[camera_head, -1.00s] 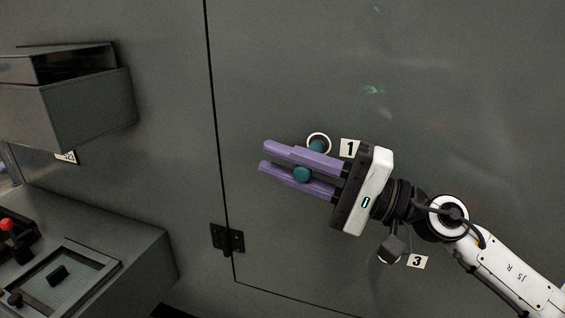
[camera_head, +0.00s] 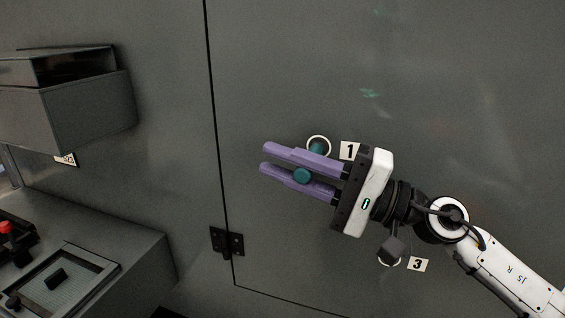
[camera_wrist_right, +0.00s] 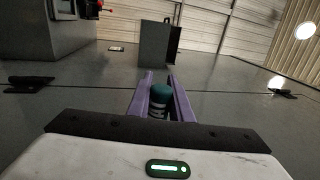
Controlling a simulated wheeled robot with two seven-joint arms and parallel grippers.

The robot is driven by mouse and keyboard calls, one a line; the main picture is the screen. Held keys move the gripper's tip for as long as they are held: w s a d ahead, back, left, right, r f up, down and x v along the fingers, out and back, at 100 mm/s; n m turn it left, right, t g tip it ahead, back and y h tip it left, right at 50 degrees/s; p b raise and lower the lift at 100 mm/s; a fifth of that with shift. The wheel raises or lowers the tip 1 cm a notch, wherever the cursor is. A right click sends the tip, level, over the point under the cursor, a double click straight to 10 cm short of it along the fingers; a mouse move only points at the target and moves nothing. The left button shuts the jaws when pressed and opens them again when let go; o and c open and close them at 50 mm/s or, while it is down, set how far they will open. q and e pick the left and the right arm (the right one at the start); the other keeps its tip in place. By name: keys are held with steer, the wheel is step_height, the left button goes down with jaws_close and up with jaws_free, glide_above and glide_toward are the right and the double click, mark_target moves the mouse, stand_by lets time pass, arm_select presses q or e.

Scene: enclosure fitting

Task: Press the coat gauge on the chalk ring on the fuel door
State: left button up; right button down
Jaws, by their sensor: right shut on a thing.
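My right gripper (camera_head: 300,166) is shut on the coat gauge (camera_head: 302,176), a small teal cylinder between its two purple fingers. The gauge also shows in the right wrist view (camera_wrist_right: 161,97) between the fingers, with a dark band and pale print. A white chalk ring (camera_head: 318,138) beside the number 1 label shows on the grey fuel door (camera_head: 440,70). My left gripper is not in view.
A second ring (camera_head: 389,262) by the number 3 label (camera_head: 418,264) is partly hidden by my right arm. A hinge (camera_head: 227,241) sits at the door's left seam. A grey box (camera_head: 68,100) juts out at left, above a control console (camera_head: 95,235).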

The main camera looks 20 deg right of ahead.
steer(key=s+a+p, duration=0.3)
steer(key=s, duration=0.2)
steer(key=shift+s+a, duration=0.4)
stand_by(1.8)
steer(key=s+f+m+t+h, duration=0.2)
steer(key=s+f+t+h, duration=0.1)
steer(key=f, duration=0.5)
steer(key=s+a+f+m+t+h, duration=0.1)
steer(key=s+f+m+t+h, duration=0.1)
steer(key=f, duration=0.5)
steer(key=shift+s+f+m+t+h, duration=0.4)
steer(key=shift+m+t+h, duration=0.3)
steer(key=shift+h, duration=0.4)
